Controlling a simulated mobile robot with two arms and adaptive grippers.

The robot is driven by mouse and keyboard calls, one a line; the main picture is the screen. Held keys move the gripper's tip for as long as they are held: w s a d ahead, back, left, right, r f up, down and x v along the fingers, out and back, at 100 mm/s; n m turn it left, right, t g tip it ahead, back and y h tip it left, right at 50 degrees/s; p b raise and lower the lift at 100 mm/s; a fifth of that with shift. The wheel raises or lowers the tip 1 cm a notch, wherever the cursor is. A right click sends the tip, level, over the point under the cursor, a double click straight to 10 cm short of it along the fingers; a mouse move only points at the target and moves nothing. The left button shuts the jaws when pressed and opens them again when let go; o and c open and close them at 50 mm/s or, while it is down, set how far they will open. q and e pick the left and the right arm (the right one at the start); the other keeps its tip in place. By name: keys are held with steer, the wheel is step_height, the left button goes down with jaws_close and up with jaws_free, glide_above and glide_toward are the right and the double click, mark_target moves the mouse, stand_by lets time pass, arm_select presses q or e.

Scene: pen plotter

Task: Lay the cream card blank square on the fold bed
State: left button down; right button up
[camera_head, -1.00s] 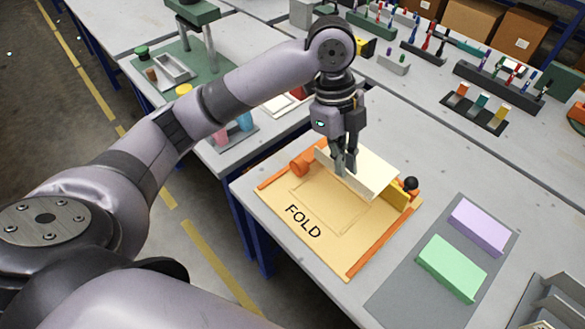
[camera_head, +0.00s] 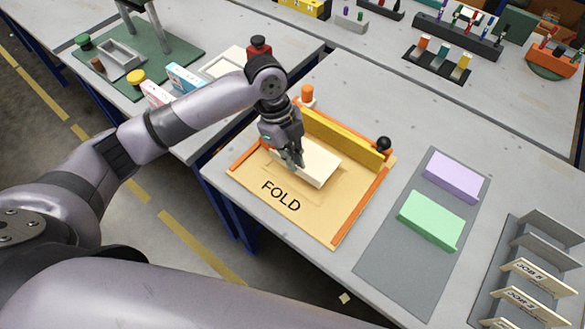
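The cream card blank (camera_head: 318,164) is a pale, thick, flat piece over the rear middle of the tan fold bed (camera_head: 325,222). It looks level and roughly in line with the bed's sides; I cannot tell whether it rests on the bed or hangs just above it. My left gripper (camera_head: 292,160) points down at the card's left end, with its fingers close together and seemingly shut on it. The fingers hide that end. The bed has the word FOLD at its front and orange rails at its sides. My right gripper is not in view.
A yellow bar (camera_head: 342,138) with a black knob (camera_head: 383,143) stands along the bed's rear edge, close behind the card. A grey mat (camera_head: 390,265) to the right holds a green block (camera_head: 430,220) and a purple block (camera_head: 453,177). A slotted rack (camera_head: 530,270) stands farther right.

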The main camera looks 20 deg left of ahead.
arm_select(q)
steer(key=shift+f, duration=2.35)
steer(key=shift+f, duration=0.1)
steer(key=c, duration=1.8)
jaws_free()
steer(key=b+v, duration=0.1)
steer(key=v, duration=1.1)
